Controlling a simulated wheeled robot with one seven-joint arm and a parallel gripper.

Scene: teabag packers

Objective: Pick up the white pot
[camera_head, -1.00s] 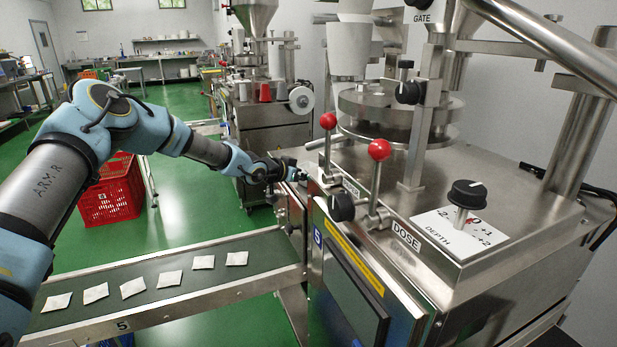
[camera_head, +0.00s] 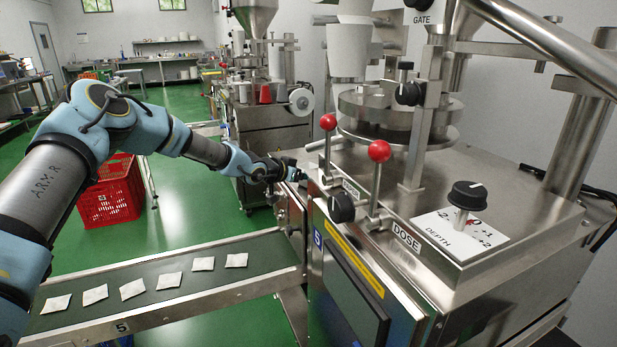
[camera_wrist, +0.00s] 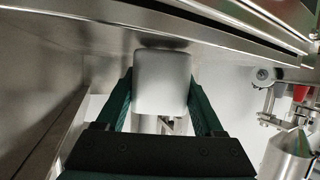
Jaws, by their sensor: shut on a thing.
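The white pot (camera_wrist: 162,82) fills the space between the two dark green fingers in the wrist view. It shows as a pale, rounded block close to a metal surface. My gripper (camera_wrist: 160,92) is shut on it, with one finger along each side. In the head view my gripper (camera_head: 294,173) is at the left edge of the steel machine. The pot cannot be made out in that view. Whether the pot touches the metal beside it cannot be told.
The steel machine (camera_head: 470,190) with red-knobbed levers (camera_head: 379,151) stands close on the right. A conveyor (camera_head: 215,271) with several teabags runs below the arm.

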